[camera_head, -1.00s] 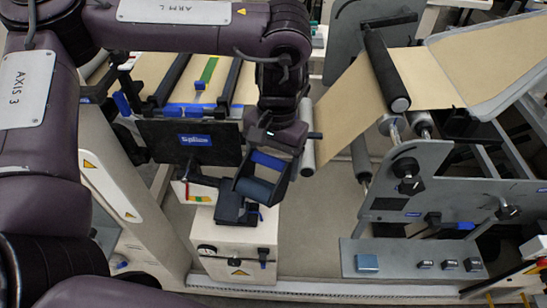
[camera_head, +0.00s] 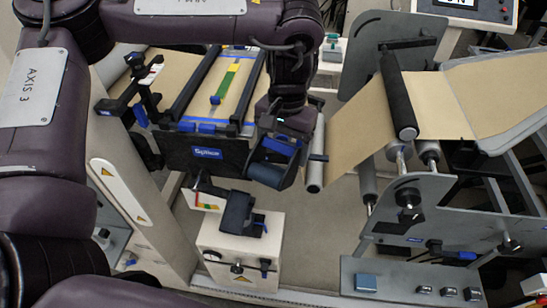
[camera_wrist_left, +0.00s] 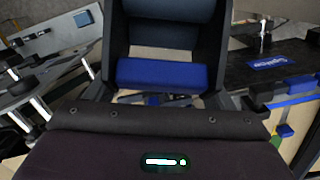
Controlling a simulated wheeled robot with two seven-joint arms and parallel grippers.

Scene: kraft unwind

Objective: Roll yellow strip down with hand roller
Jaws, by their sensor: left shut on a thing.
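My left gripper (camera_head: 282,140) is shut on the hand roller, which has a blue block (camera_wrist_left: 170,75) and a dark cylinder (camera_head: 266,173). The roller hangs at the right front corner of the splice table, not over the strip. In the left wrist view the roller's cylinder (camera_wrist_left: 165,28) lies across a dark frame. A narrow green and yellow strip (camera_head: 229,78) lies on the tan web between two dark rails, with a blue piece at its near end. My right gripper is not in view.
The splice table's dark front panel (camera_head: 206,156) stands left of my gripper. A pale metal roller (camera_head: 316,158) is close on its right, beside the hanging kraft web (camera_head: 362,120). A white box (camera_head: 240,240) stands below. A dark clamp-like fixture (camera_head: 130,95) is at the table's left.

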